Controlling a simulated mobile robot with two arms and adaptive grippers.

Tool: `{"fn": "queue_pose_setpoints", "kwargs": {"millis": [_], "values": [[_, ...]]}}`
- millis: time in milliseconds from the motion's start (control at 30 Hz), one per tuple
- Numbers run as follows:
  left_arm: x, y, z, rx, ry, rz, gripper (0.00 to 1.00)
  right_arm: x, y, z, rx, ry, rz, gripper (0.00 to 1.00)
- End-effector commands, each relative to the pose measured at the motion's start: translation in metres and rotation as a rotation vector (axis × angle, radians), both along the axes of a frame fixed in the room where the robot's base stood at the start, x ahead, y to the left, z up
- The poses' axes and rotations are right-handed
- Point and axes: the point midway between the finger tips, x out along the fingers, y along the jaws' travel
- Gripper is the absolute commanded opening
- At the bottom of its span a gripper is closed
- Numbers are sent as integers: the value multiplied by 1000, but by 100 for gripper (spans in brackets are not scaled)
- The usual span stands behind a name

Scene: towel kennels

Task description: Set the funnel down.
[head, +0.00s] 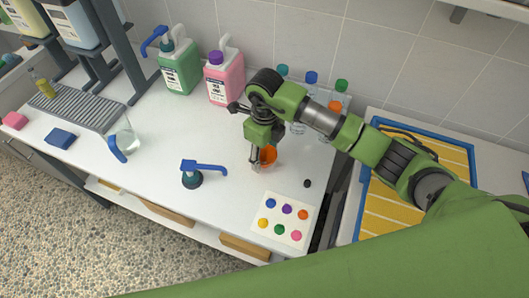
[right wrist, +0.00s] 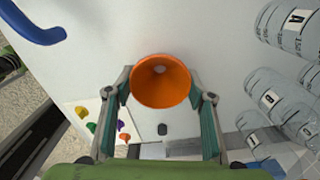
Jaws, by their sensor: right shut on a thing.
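The orange funnel (head: 268,156) is at my right gripper (head: 257,162), over the white counter, partly hidden by the fingers in the head view. In the right wrist view the funnel (right wrist: 160,82) shows its wide mouth and the hole at its bottom. The two fingers of the right gripper (right wrist: 161,96) are on either side of it, shut on it. I cannot tell whether the funnel touches the counter. My left gripper is not in view.
Green (head: 179,70) and pink (head: 224,78) canisters and clear bottles (right wrist: 271,99) stand behind. Bare counter lies around the funnel.

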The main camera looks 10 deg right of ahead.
Motion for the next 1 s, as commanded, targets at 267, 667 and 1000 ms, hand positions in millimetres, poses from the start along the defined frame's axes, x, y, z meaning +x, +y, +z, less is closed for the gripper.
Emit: {"fn": "queue_pose_setpoints", "kwargs": {"millis": [267, 667, 1000], "values": [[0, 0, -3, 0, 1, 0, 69, 1, 0, -2, 1, -2, 0, 29], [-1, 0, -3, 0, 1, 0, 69, 0, 0, -3, 0, -1, 0, 66], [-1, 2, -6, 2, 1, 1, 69, 2, 0, 28, 2, -8, 2, 66]]}}
